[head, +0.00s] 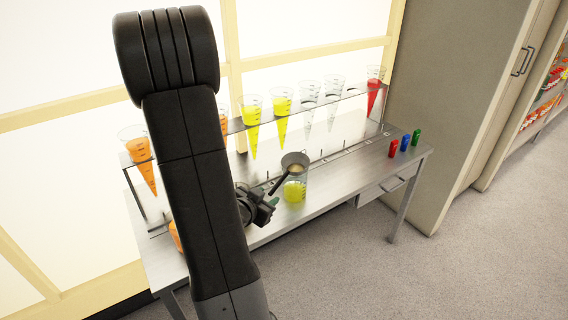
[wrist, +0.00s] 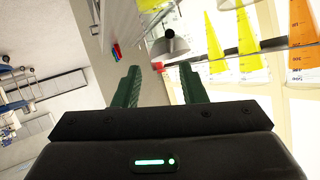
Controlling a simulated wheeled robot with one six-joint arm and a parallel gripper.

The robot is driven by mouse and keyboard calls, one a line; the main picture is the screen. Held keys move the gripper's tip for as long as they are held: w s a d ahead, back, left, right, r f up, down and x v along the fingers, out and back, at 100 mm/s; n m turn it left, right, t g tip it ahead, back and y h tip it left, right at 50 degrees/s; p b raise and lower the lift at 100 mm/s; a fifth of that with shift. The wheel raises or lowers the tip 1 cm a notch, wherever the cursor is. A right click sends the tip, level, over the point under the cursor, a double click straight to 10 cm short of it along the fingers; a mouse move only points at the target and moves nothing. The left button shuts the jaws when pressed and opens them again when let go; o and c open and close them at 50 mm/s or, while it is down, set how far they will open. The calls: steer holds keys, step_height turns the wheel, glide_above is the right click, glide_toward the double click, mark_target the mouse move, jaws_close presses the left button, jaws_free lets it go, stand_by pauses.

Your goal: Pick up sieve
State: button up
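The sieve (head: 295,160) is a small grey strainer with a dark handle that slants down to the left. It sits at the top of a clear beaker (head: 295,190) holding yellow liquid, on the metal bench. My gripper (head: 270,205) is just left of the beaker, close to the handle's lower end; contact cannot be told. In the wrist view, my gripper (wrist: 159,68) has its two green fingers spread apart. The grey sieve (wrist: 170,45) shows beyond the fingertips there, and no sieve part is clearly between them.
A glass shelf (head: 350,93) above the bench holds several cones of orange, yellow, clear and red. Red, blue and green small items (head: 405,142) stand at the bench's right end. A tall cabinet (head: 450,90) stands to the right. Bench (head: 340,172) space right of the beaker is clear.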

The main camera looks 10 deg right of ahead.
glide_toward(282, 178)
steer(key=x, duration=0.5)
steer(key=shift+s+f, duration=0.3)
steer(key=shift+f, duration=0.05)
steer(key=shift+w+r+p+x, duration=0.15)
steer(key=shift+p+x, duration=0.15)
steer(key=shift+x, duration=1)
steer(key=shift+w+r+p+x, duration=0.1)
steer(key=shift+r+p+x, duration=0.15)
steer(key=shift+x, duration=1.05)
jaws_close()
